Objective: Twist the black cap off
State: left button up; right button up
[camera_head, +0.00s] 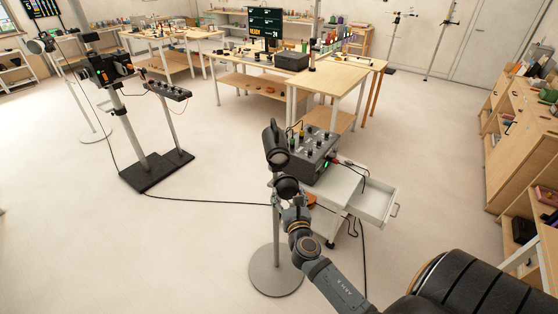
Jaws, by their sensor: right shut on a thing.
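A black lamp-like head (273,142) stands on a thin metal pole with a round grey base (275,270), in the lower middle of the head view. A round black cap (287,187) is at its lower end, facing my arm. My right gripper (284,197) reaches in from the lower right and is shut on the black cap. The fingers are small and partly merge with the dark cap, so their exact contact is hard to see. My left gripper is not in view.
A white cart (372,204) carrying a dark control box (315,155) with knobs and cables stands close behind and right of the pole. A black cable (215,201) runs over the floor. Wooden shelves (505,140) line the right.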

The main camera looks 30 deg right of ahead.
jog(key=g+p, duration=0.1)
jog(key=p, duration=0.2)
jog(key=shift+r+y, duration=0.15)
jog(key=shift+y, duration=0.15)
jog(key=shift+f+g, duration=0.3)
jog(key=shift+f, duration=0.1)
jog(key=shift+f+g+b, duration=0.15)
jog(key=shift+g+b, duration=0.25)
jog(key=shift+g+y, duration=0.3)
jog(key=shift+y, duration=0.1)
jog(key=shift+f+g+y, duration=0.3)
jog(key=shift+f+g, duration=0.2)
jog(key=shift+g, duration=0.3)
